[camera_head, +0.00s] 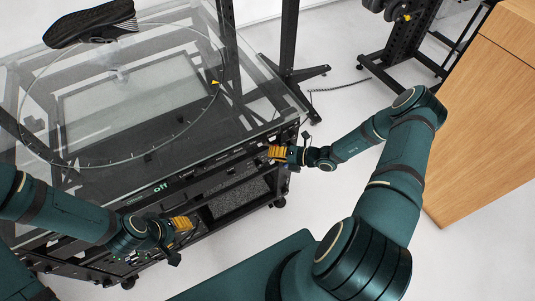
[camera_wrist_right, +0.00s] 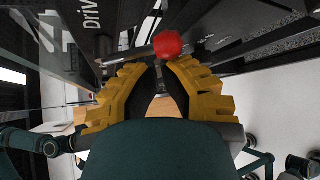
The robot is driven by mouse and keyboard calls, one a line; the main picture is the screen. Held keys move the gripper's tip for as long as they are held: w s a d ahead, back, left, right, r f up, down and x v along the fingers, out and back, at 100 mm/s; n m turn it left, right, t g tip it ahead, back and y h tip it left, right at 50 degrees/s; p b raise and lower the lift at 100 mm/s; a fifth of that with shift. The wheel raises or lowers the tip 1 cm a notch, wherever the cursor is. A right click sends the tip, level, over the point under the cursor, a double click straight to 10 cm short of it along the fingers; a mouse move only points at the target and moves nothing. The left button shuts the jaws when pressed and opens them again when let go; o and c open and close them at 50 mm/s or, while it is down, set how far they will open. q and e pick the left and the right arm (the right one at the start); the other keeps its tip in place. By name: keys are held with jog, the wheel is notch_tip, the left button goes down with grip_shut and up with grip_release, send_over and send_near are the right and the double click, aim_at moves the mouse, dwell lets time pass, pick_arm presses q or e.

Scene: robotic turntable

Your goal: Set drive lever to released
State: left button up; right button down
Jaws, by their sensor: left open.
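The drive lever shows in the right wrist view as a thin metal rod with a red knob (camera_wrist_right: 168,44), beside a panel with lettering starting "Driv". My right gripper (camera_head: 276,152) is at the right end of the turntable's front panel. In the right wrist view its yellow fingers (camera_wrist_right: 158,66) converge just below the rod and knob, with a narrow gap between them. I cannot tell whether they touch the lever. In the head view the lever is too small or hidden to make out. My left gripper (camera_head: 184,223) is open and empty near the panel's left part.
The glass-topped turntable (camera_head: 130,105) carries a black shoe (camera_head: 90,24) at its far left. Its front panel reads "off" (camera_head: 161,188) in green. A wooden cabinet (camera_head: 490,110) stands at right. Black stands (camera_head: 290,50) rise behind. Pale floor lies between turntable and cabinet.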

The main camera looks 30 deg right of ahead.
pick_arm(q)
jog(key=shift+w+r, duration=0.15)
jog(key=shift+r, duration=0.3)
pick_arm(e)
jog(key=shift+d+r, duration=0.3)
jog(key=shift+d, duration=0.25)
pick_arm(q)
jog(key=shift+p, duration=0.3)
pick_arm(e)
jog(key=shift+d, duration=0.1)
